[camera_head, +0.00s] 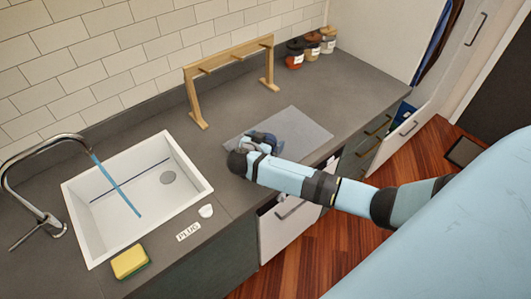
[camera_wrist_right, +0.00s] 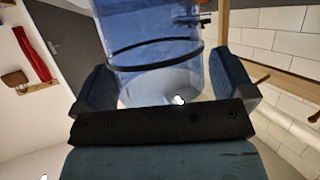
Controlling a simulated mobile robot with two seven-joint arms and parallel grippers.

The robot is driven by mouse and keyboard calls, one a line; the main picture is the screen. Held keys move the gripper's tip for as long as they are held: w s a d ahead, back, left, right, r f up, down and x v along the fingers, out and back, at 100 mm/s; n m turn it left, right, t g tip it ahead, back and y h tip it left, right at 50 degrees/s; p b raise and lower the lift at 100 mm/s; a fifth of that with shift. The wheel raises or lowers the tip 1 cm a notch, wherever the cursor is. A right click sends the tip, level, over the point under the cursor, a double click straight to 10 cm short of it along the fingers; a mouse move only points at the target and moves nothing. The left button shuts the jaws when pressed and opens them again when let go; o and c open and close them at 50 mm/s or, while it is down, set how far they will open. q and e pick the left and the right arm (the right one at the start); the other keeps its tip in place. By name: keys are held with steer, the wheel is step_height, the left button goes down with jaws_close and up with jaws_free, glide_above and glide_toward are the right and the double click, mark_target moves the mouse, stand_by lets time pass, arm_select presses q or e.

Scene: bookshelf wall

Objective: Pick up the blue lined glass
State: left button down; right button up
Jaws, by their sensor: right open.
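The blue lined glass (camera_wrist_right: 150,65) is see-through blue with dark bands around it. In the right wrist view it fills the space between the two fingers of my right gripper (camera_wrist_right: 165,82). The fingers stand on either side of it and are open; I cannot tell whether either one touches it. In the head view my right gripper (camera_head: 263,141) is low over the grey mat (camera_head: 302,127) on the counter, and the gripper largely hides the glass there. My left gripper is not in view.
A wooden rack (camera_head: 232,56) stands behind the mat, with several jars (camera_head: 296,53) to its right. A white sink (camera_head: 195,187) with a faucet (camera_head: 28,158) lies to the left. A yellow sponge (camera_head: 130,262) sits at the front edge. Drawers below the counter stand partly open.

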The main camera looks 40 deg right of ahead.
steer(key=c, duration=1.3)
steer(key=shift+r, duration=0.6)
arm_select(q)
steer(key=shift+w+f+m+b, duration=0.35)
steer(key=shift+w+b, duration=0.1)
steer(key=shift+b, duration=0.6)
arm_select(e)
steer(key=shift+r, duration=9.45)
